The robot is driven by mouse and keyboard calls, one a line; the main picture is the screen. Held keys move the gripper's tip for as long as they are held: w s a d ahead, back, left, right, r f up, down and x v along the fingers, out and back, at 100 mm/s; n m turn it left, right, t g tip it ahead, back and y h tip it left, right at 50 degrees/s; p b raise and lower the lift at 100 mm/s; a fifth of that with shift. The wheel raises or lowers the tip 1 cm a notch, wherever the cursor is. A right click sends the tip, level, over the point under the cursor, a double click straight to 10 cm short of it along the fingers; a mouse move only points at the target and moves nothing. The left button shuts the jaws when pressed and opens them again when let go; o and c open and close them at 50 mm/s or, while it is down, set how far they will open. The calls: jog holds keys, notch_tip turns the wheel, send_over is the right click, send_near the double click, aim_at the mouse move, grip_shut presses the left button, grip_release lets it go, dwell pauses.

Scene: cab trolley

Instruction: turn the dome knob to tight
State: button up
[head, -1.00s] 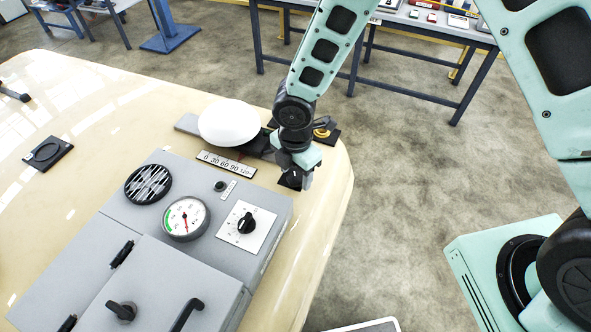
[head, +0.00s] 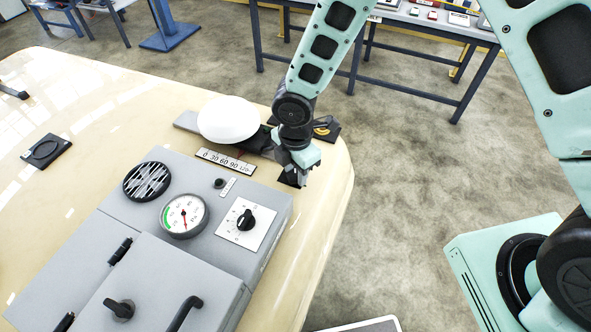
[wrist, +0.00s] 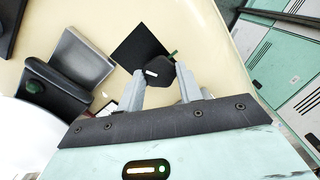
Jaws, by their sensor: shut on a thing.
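A black knob (wrist: 160,73) with a white mark sits on a black square plate (wrist: 137,46) at the corner of the cream surface. My gripper (wrist: 163,82) is shut on the knob, one finger on each side of it. A short green mark (wrist: 174,54) shows beside the knob. In the head view my gripper (head: 294,172) points down at the plate and hides most of the knob. The white dome (head: 228,120) lies to its left, and part of it shows at the left edge of the wrist view (wrist: 22,135).
A grey panel box (head: 190,265) carries a gauge (head: 184,216), a dial knob (head: 246,220) and a handle (head: 185,312). A scale strip (head: 226,162) lies in front of the dome. A yellow-topped part (head: 325,128) is behind my wrist.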

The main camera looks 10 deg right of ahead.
jog(key=m+b, duration=0.4)
jog(key=m, duration=0.2)
jog(key=shift+f+m, duration=0.15)
jog(key=shift+m, duration=0.25)
jog(key=m+b, duration=0.2)
jog(key=m, duration=0.1)
jog(key=shift+m, duration=0.4)
jog(key=m+b, duration=0.1)
jog(key=m, duration=0.2)
jog(key=shift+m, duration=0.3)
jog(key=m+b, duration=0.1)
jog(key=m, duration=0.3)
jog(key=shift+r+m, duration=0.2)
jog(key=shift+m, duration=2.2)
jog(key=o, duration=1)
